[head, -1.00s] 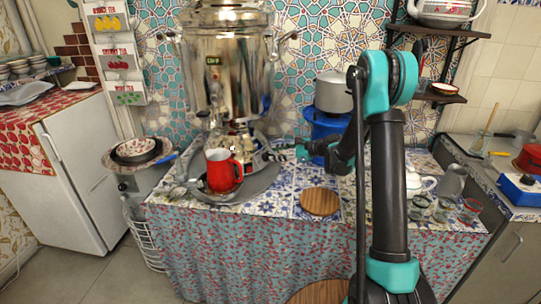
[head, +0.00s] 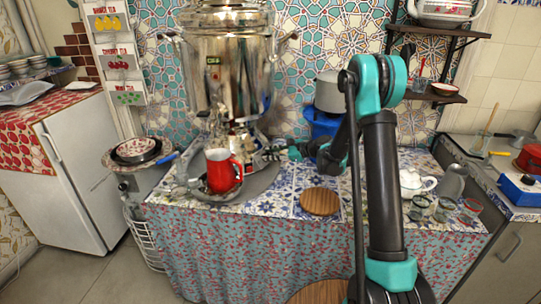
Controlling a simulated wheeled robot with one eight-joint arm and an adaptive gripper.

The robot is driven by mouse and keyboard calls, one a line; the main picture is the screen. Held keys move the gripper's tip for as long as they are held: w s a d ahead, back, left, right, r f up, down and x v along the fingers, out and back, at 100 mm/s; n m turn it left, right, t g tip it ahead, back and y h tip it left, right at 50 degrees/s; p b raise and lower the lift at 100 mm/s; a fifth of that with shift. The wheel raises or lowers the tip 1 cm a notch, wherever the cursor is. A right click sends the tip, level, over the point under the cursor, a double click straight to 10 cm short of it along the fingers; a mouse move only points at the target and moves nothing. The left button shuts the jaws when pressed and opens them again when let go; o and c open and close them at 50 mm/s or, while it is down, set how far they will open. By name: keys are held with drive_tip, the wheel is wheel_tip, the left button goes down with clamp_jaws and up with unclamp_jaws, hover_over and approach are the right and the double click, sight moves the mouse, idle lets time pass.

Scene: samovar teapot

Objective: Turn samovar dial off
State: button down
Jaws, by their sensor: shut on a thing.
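The large shiny metal samovar (head: 228,75) stands at the back left of the cloth-covered table, its narrow base partly behind a red mug (head: 222,172). My gripper (head: 264,154) reaches in from the right, low beside the samovar's base. Its dark fingers are shut on a small part there, at the place of the samovar dial. The dial itself is too small and covered to make out, so its setting cannot be told. The red mug stands upright on a grey tray (head: 254,186), in front of the base and left of my fingers.
A grey pot (head: 329,93) on a blue stand (head: 321,124) is behind my arm. A round wooden board (head: 320,201) lies at the table's front. A shelf (head: 437,94) hangs above.

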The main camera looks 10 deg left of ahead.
drive_tip(key=shift+n, duration=0.4)
drive_tip(key=n+g, duration=0.1)
drive_tip(key=n, duration=0.2)
drive_tip(key=n+g, duration=0.1)
drive_tip(key=n, duration=0.1)
drive_tip(key=shift+s+f+n+h, duration=0.1)
drive_tip(key=shift+s+n+h, duration=0.05)
drive_tip(key=shift+n+h, duration=0.25)
drive_tip(key=n, duration=0.3)
drive_tip(key=n+g+h, duration=0.1)
drive_tip(key=n, duration=0.2)
drive_tip(key=shift+s+d+f+h, duration=0.1)
drive_tip(key=shift+d+f+h, duration=0.05)
drive_tip(key=shift+h, duration=0.15)
drive_tip(key=shift+n, duration=0.3)
drive_tip(key=c, duration=1.5)
unclamp_jaws()
drive_tip(key=shift+c, duration=0.2)
drive_tip(key=w+v, duration=0.1)
drive_tip(key=v, duration=1.1)
drive_tip(key=shift+s, duration=0.25)
